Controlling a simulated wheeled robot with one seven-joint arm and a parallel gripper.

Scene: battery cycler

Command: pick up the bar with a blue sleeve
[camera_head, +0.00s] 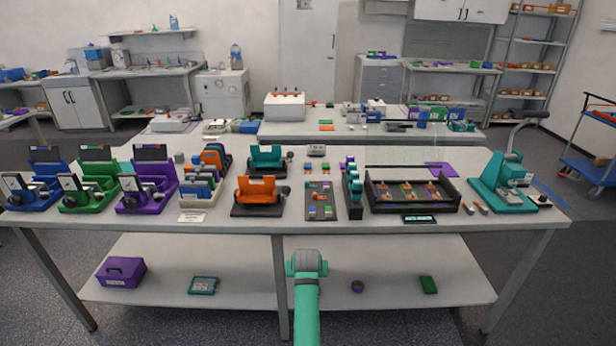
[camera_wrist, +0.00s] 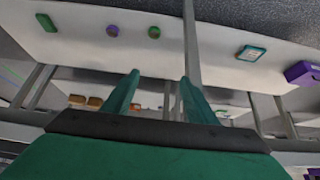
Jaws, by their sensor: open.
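I cannot pick out a bar with a blue sleeve for certain. A dark grey board (camera_head: 319,187) on the front table carries several small coloured pieces, among them a small blue piece (camera_head: 312,211) near its front edge. It is too small to tell its shape. My gripper (camera_wrist: 159,76) is open and empty in the wrist view, its two teal fingers apart. In the head view my arm reaches up from the bottom middle and ends in front of the table edge, apart from the board. The fingers are not clear there.
The front table (camera_head: 400,226) is crowded with an orange cradle (camera_head: 259,194), a dark tray (camera_head: 412,208) and a teal press (camera_head: 505,186). Below, the lower shelf (camera_head: 240,255) holds a purple box (camera_head: 121,271) and a teal case (camera_head: 203,285).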

